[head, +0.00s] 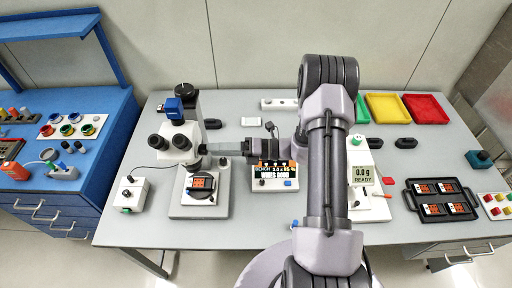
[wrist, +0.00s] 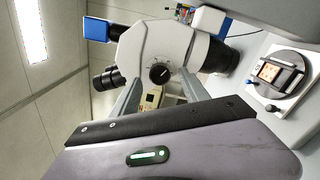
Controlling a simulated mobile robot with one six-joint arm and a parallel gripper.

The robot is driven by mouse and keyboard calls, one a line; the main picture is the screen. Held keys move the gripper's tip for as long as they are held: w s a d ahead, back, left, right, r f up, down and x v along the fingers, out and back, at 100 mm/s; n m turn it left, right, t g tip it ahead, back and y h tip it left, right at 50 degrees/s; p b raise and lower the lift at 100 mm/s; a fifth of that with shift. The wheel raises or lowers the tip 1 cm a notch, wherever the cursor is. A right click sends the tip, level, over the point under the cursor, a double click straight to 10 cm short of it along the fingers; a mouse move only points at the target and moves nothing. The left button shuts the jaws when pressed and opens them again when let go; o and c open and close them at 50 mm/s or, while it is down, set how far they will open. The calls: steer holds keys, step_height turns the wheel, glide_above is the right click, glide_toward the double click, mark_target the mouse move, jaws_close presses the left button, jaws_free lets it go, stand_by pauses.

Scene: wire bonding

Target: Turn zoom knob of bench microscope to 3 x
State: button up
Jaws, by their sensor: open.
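The bench microscope (head: 181,142) stands at the left of the table, with a white head, black eyepieces and a blue camera block. Its zoom knob (wrist: 160,73) is a small dark dial with a white mark on the side of the head. I cannot tell the mark's exact setting. My gripper (head: 212,149) reaches in from the right beside the microscope head. In the wrist view its two fingers (wrist: 161,88) are open and spread on either side of the knob, with nothing clearly held between them.
A small display unit (head: 275,173) stands under my forearm, its text partly hidden; it seems to include "3.0 x". An orange chip sits on the microscope stage (head: 187,212). A white box (head: 130,193) stands left of it. A black tray (head: 411,199) lies at the right.

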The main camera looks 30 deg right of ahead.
steer(key=v, duration=1.5)
steer(key=s+a+r+n+g+h+b, duration=0.1)
steer(key=s+a+n+g+h+b, duration=0.3)
steer(key=a+n, duration=0.45)
steer(key=s+a+r+n+g+h+b, duration=0.25)
steer(key=a+n+g+b, duration=0.3)
steer(key=a+n, duration=0.35)
steer(key=s+a+n+t+h+b, duration=0.2)
steer(key=s+n+t+h+b, duration=0.4)
steer(key=n, duration=0.9)
steer(key=s+f+h+b, duration=0.1)
steer(key=s+b, duration=0.1)
steer(key=shift+s, duration=0.35)
